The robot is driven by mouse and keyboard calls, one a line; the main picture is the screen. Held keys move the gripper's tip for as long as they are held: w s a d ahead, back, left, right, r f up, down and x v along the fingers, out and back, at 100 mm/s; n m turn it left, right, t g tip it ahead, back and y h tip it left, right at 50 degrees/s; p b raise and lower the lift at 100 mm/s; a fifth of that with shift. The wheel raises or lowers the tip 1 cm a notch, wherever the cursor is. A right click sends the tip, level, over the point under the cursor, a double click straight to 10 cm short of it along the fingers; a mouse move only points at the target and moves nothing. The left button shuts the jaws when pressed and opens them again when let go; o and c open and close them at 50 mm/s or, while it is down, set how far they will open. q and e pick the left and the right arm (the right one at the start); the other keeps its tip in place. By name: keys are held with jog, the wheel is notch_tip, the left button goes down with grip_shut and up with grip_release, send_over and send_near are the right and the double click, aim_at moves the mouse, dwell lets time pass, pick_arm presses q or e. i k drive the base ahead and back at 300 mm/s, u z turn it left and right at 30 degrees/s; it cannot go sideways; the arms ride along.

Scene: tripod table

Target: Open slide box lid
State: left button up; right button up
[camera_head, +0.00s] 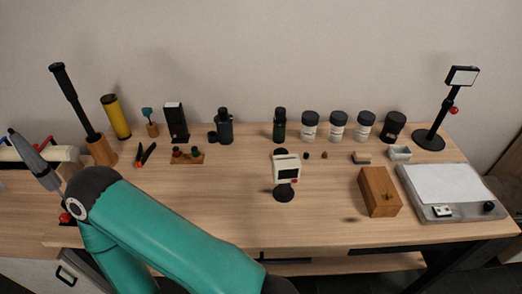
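The slide box is most likely the wooden box (380,192) on the right half of the table, left of the grey tray. It is brown and stands slightly turned, with a small light mark near its front edge. It looks closed, but its lid seam is too small to make out. A teal arm of mine crosses the lower left with its elbow raised, well apart from the box.
The table (230,215) is clear around the box's front and left. A small device on a round black stand (285,175) is left of the box. A grey tray with a white sheet (450,185) is close on its right. Jars (338,126) line the back.

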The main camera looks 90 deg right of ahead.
aim_at(383, 196)
jog(key=z, duration=0.05)
jog(key=k, duration=0.5)
jog(key=u, duration=1)
jog(key=i, duration=0.15)
jog(key=z, duration=2.8)
jog(key=k, duration=0.7)
jog(key=z, duration=0.85)
jog(key=i, duration=0.5)
jog(key=u, duration=0.3)
